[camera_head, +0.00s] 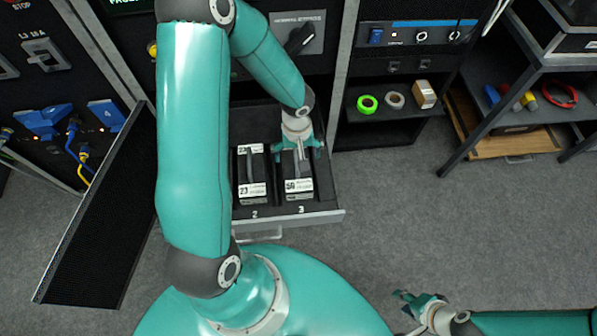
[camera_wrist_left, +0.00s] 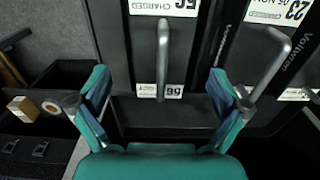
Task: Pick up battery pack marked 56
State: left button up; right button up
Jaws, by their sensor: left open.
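The battery pack marked 56 (camera_head: 298,189) is a dark box with white labels and a grey bar handle, upright in slot 3 of an open drawer. In the left wrist view its handle (camera_wrist_left: 163,58) lies between and ahead of my fingers. My left gripper (camera_head: 299,151) is over the rear of this pack; in the left wrist view the gripper (camera_wrist_left: 160,88) is open with nothing held. It partly covers the pack from the head. My right gripper (camera_head: 418,303) is low at the lower right, away from the drawer; its jaw opening is unclear.
A second pack marked 23 (camera_head: 252,180) stands beside it in slot 2; its handle (camera_wrist_left: 272,62) is close to my right-hand finger in the wrist view. The drawer (camera_head: 325,215) has raised walls. An open perforated panel (camera_head: 95,220) stands left. Shelves with tape rolls (camera_head: 367,104) are right.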

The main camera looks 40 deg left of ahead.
pick_arm(q)
jog(key=shift+a+f+b, duration=0.15)
jog(key=shift+f+b, duration=0.25)
jog(key=shift+f, duration=3)
jog(key=shift+c, duration=0.2)
jog(key=shift+r, duration=0.1)
jog(key=c, duration=1.6)
